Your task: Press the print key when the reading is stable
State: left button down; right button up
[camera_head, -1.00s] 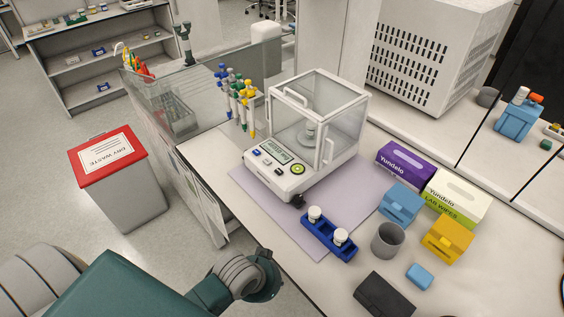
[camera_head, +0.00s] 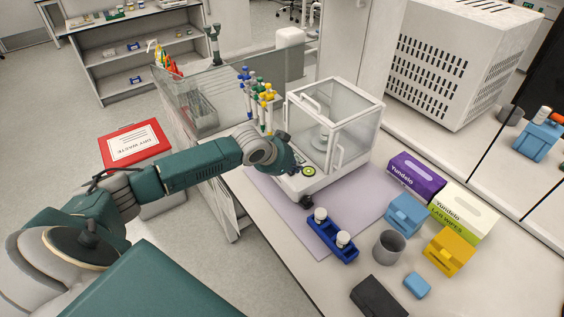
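The white analytical balance (camera_head: 345,135) with a glass draft shield stands on a lilac mat (camera_head: 350,222). Its chamber looks closed, with a round pan (camera_head: 321,137) inside. My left gripper (camera_head: 293,168) is at the balance's front panel, over the display and the left keys. It hides the reading and most of the keys, so I cannot read a value or pick out the print key. A round green-ringed button (camera_head: 309,171) shows just right of the gripper. I cannot tell whether the gripper touches the panel or how its fingers stand. My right gripper is not in view.
A pipette stand (camera_head: 265,100) is behind the gripper. A grey cup (camera_head: 388,247), glove and wipe boxes (camera_head: 464,212) and small blue and yellow boxes (camera_head: 450,251) are at right.

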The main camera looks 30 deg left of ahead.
pick_arm(q)
jog(key=shift+w+a+r+n+t+y, duration=0.6)
jog(key=shift+w+a+r, duration=2)
jog(key=shift+a, duration=1.95)
jog(key=f+b, duration=0.4)
jog(key=s+f+b, duration=0.1)
jog(key=b, duration=0.2)
jog(key=shift+f, duration=0.4)
jog(key=shift+f+b, duration=0.3)
jog(key=shift+f, duration=0.55)
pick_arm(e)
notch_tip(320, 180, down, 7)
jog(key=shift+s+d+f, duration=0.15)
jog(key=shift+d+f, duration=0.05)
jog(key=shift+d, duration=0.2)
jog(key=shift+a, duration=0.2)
pick_arm(q)
jog(key=shift+f, duration=0.2)
jog(key=shift+f, duration=0.2)
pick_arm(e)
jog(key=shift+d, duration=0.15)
